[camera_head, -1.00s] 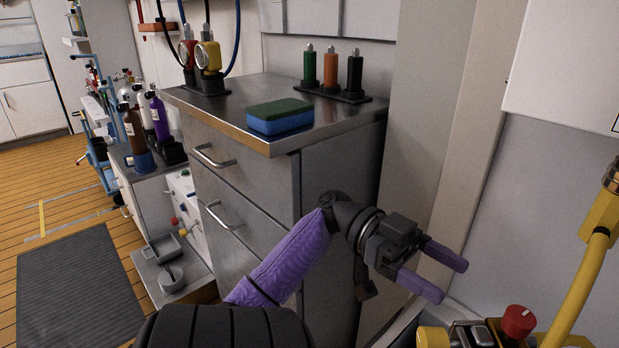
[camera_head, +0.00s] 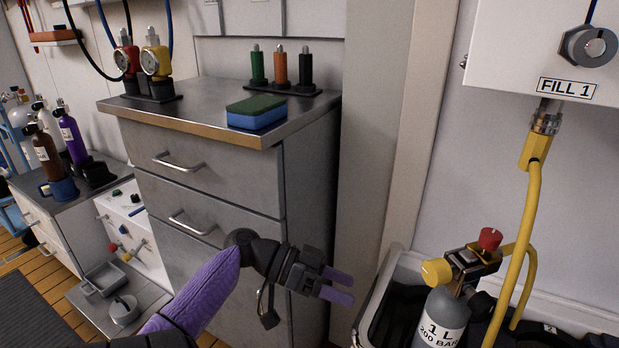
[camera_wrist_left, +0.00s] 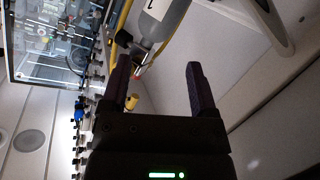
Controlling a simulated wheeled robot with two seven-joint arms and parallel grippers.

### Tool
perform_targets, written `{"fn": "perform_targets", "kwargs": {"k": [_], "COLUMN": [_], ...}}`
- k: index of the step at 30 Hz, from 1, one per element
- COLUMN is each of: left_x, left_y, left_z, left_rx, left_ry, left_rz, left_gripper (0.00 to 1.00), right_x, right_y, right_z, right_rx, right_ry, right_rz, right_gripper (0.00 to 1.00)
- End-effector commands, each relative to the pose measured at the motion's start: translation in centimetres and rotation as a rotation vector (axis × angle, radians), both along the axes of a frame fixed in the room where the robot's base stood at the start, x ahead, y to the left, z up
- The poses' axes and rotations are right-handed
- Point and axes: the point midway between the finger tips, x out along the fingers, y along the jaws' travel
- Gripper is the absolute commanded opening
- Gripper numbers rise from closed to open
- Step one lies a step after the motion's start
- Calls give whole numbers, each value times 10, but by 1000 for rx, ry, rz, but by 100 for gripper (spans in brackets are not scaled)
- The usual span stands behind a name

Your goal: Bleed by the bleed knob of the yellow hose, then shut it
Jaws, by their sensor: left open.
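The yellow hose (camera_head: 528,225) hangs from a fitting under the FILL 1 panel and curves down to a metal connector (camera_head: 472,263) on a grey cylinder (camera_head: 437,318). A red knob (camera_head: 490,238) stands on top of this connector; it appears to be the bleed knob. A yellow knob (camera_head: 436,271) sticks out at the left of the cylinder's top. My left gripper (camera_head: 343,287) is open and empty, to the left of the cylinder and apart from it. In the left wrist view the cylinder (camera_wrist_left: 157,22) shows beyond the open fingers (camera_wrist_left: 160,85). My right gripper is not in view.
The cylinder stands in a pale-rimmed bin (camera_head: 374,300). A grey drawer cabinet (camera_head: 215,185) stands behind and left of my left gripper, with a green and blue sponge (camera_head: 257,113) on top. The white FILL 1 panel (camera_head: 510,55) hangs above the cylinder.

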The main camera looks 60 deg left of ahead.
Motion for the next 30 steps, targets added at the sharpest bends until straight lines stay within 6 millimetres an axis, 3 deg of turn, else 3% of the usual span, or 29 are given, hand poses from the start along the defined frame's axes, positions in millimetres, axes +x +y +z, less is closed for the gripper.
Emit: {"fn": "perform_targets", "kwargs": {"k": [9,15,30], "left_x": [-6,-15,-19], "left_y": [20,28,31], "left_z": [-84,-117,-126], "left_rx": [49,87,99], "left_ry": [302,417,447], "left_rz": [175,241,260], "left_gripper": [76,76,76], "right_x": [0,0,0], "right_y": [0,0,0], "right_z": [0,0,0], "right_rx": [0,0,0], "right_ry": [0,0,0], "right_rz": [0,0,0], "right_gripper": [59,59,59]}}
